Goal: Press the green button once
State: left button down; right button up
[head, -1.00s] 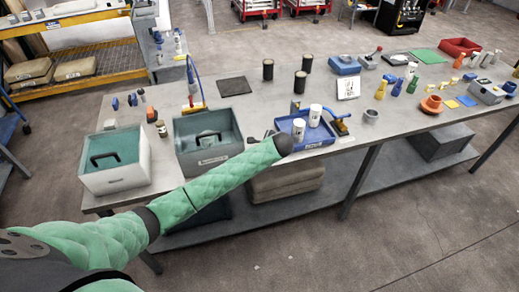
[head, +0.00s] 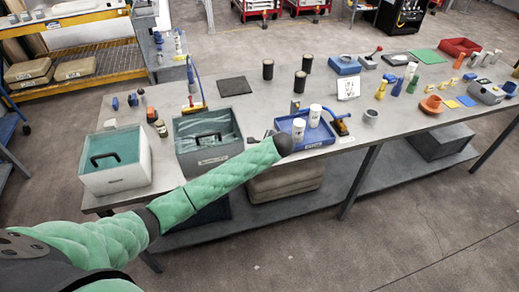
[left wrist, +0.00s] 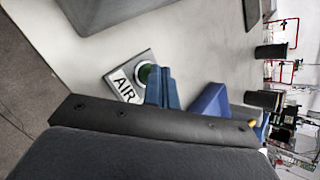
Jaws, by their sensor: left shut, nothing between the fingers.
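The green button (left wrist: 147,73) is a small round dark-green cap on a grey plate labelled AIR (left wrist: 125,88) in the left wrist view. My left gripper (left wrist: 165,88) shows there as blue fingers, shut and empty, just right of the button and partly overlapping its edge. I cannot tell whether they touch it. In the head view the button is hidden near the end of my left arm, between the grey bin (head: 205,160) and the blue tray (head: 312,141). My right gripper is not in view.
The blue tray holds white containers (head: 315,115) close to my left arm's end. A white bin (head: 115,178) stands at the left. Black cylinders (head: 300,81) stand behind. The table (head: 235,105) has free room behind the grey bin.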

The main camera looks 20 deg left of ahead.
pick_arm(q)
jog(key=shift+r, duration=0.65)
jog(key=shift+r, duration=0.1)
jog(key=shift+r, duration=2.45)
